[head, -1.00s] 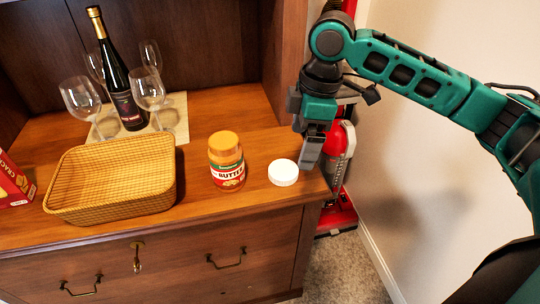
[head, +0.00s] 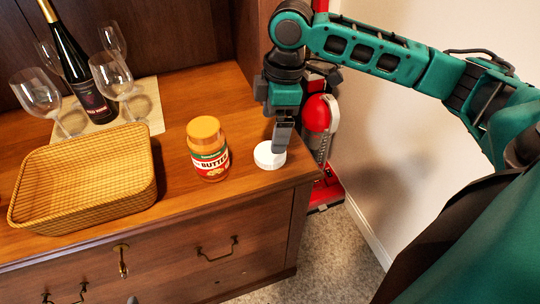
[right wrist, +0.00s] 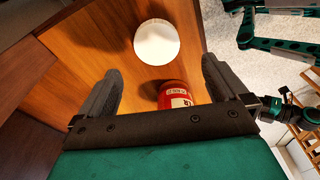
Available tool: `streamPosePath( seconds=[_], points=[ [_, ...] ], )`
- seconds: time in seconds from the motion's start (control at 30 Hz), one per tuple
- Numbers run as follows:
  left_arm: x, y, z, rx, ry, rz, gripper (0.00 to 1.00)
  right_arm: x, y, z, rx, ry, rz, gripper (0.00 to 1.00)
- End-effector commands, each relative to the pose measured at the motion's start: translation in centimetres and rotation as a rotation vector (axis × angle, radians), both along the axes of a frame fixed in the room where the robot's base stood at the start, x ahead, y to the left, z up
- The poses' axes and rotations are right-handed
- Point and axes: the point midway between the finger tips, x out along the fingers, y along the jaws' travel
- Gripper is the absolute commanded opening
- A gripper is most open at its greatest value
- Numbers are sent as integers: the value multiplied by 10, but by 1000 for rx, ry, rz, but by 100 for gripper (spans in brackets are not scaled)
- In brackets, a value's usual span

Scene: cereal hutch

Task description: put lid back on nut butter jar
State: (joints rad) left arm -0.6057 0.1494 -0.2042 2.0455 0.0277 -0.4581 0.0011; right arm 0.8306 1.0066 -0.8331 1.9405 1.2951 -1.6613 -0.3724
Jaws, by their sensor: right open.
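The nut butter jar (head: 208,152) stands upright on the wooden counter, with a tan top and a red and green label. The white round lid (head: 268,157) lies flat on the counter to the right of the jar, near the counter's right end. My right gripper (head: 280,140) points down just above and behind the lid, open and empty. In the right wrist view, the lid (right wrist: 157,42) lies ahead of the spread fingers (right wrist: 162,80), and part of the jar (right wrist: 174,95) shows near the right finger. Green arm parts at that view's upper right seem mine; the left gripper's jaws are not clear.
A wicker basket (head: 140,190) stands left of the jar. Behind it are a dark wine bottle (head: 88,85) and several wine glasses (head: 112,75) on a mat. A red vacuum cleaner (head: 318,115) stands beyond the counter's right edge. The counter right around the lid is clear.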

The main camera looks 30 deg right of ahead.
Motion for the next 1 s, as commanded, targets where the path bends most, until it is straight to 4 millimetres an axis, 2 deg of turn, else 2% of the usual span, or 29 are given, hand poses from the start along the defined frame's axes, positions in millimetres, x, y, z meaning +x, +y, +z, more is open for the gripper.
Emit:
streamPosePath(
  seconds=[0.03,0.2,0.6,0.9,1.0],
  points=[
    [3,-2,0,-5,-10,-4,62,0,1,-11,0,1,0,100],
    [9,-6,6,-11,-22,-10,62,2,3,-24,1,0,0,100],
    [9,-6,5,-11,-23,-10,62,2,3,-28,1,-1,1,100],
    [5,-6,-17,-9,-11,-12,62,5,3,-70,1,-1,1,100],
    [4,-5,-19,-8,-10,-12,62,6,4,-77,0,-1,1,100]
  ],
)
